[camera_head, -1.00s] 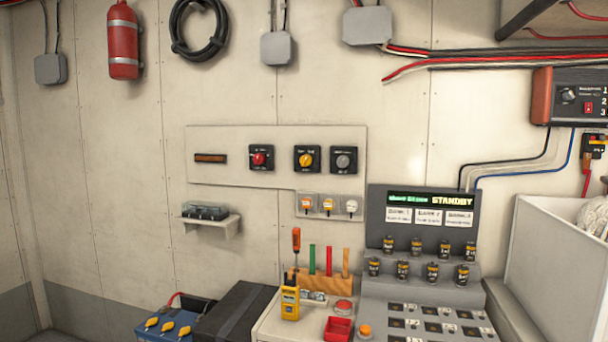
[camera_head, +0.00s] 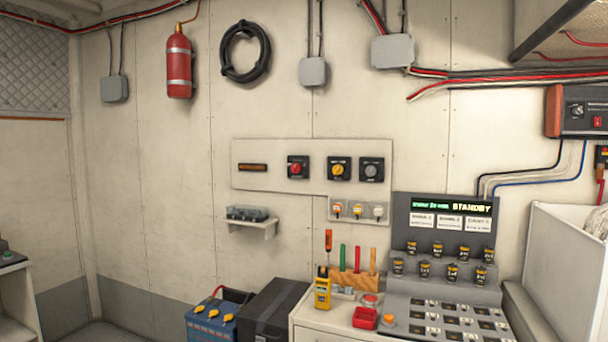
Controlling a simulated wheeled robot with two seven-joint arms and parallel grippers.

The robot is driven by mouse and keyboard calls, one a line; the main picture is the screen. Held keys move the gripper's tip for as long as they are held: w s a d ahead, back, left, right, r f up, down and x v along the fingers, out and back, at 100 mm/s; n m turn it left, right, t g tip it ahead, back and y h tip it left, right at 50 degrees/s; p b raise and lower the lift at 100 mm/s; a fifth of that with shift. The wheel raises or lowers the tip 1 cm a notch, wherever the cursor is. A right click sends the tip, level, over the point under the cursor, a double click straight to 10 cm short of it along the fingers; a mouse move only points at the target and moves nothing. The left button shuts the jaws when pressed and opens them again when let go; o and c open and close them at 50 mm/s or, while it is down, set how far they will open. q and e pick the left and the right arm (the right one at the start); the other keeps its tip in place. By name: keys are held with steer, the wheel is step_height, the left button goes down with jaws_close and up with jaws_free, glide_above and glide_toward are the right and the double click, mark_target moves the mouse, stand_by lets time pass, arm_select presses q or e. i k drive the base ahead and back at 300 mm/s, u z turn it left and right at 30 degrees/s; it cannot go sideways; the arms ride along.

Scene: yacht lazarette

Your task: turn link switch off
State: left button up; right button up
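Three rotary switches sit in a row on a pale wall panel (camera_head: 270,180). The left one is a red-knob switch (camera_head: 297,167), the middle one a yellow-knob switch (camera_head: 339,169), the right one a grey-knob switch (camera_head: 371,170). Their labels are too small to read, so I cannot tell which is the link switch. Below the panel's right end are three small tagged items (camera_head: 357,210), with orange, yellow and white tops. Neither of my grippers is in view.
A console (camera_head: 437,226) with a STANDBY display stands at the right. Beside it a counter holds a yellow meter (camera_head: 322,292), a red tray (camera_head: 365,318) and a wooden tool rack (camera_head: 352,283). A blue battery (camera_head: 212,320) and black box (camera_head: 270,312) sit lower left.

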mark_target(337, 169)
steer(key=u, duration=0.95)
steer(key=i, duration=2.35)
steer(key=z, duration=0.85)
